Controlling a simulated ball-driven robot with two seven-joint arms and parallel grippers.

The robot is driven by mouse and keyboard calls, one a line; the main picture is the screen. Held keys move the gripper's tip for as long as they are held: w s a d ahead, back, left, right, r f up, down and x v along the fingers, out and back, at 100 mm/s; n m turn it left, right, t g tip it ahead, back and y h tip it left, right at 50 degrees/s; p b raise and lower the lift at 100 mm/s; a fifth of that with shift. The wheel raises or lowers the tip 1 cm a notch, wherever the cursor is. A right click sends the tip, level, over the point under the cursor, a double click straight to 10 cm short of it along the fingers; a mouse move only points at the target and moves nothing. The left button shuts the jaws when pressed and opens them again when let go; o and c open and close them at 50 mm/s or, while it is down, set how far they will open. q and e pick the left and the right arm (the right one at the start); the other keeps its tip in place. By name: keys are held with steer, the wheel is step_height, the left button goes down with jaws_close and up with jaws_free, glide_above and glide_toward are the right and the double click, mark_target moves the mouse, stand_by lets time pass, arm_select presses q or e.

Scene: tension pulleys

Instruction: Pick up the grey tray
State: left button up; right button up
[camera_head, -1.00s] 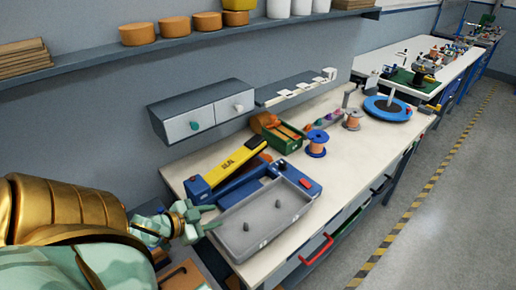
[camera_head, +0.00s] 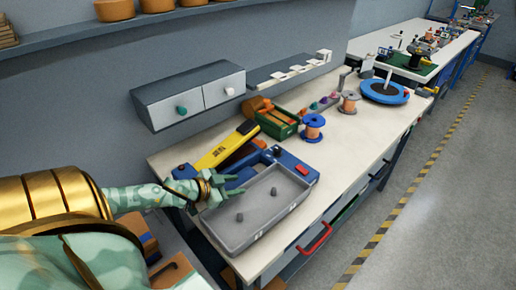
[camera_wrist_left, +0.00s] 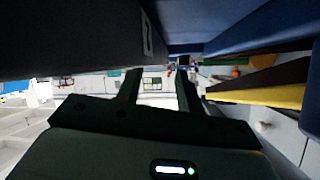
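The grey tray (camera_head: 268,218) is shallow and rectangular, with two small dark pegs inside. It lies on the near part of the pale workbench. My left gripper (camera_head: 238,184) is at the tray's rear left edge, its fingers pointing right. In the left wrist view, my left gripper (camera_wrist_left: 158,88) shows two separated fingers with nothing between them. A dark grey wall with a white label (camera_wrist_left: 147,35) fills that view's upper left, close to the fingers; it looks like the tray's side. Whether the gripper touches the tray cannot be told. My right gripper is not in view.
A blue fixture (camera_head: 292,162) stands right behind the tray, with a yellow bar (camera_head: 228,147) beside it. A green bin (camera_head: 277,122) and a blue spool (camera_head: 312,128) are farther back. The bench right of the tray (camera_head: 350,170) is clear.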

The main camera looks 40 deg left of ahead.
mark_target(244, 184)
arm_select(q)
steer(key=b+x, duration=0.1)
steer(key=x, duration=0.2)
steer(key=shift+w+d, duration=0.1)
steer(key=shift+w, duration=0.3)
steer(key=shift+s, duration=0.1)
steer(key=shift+c, duration=0.4)
jaws_close()
stand_by(0.6)
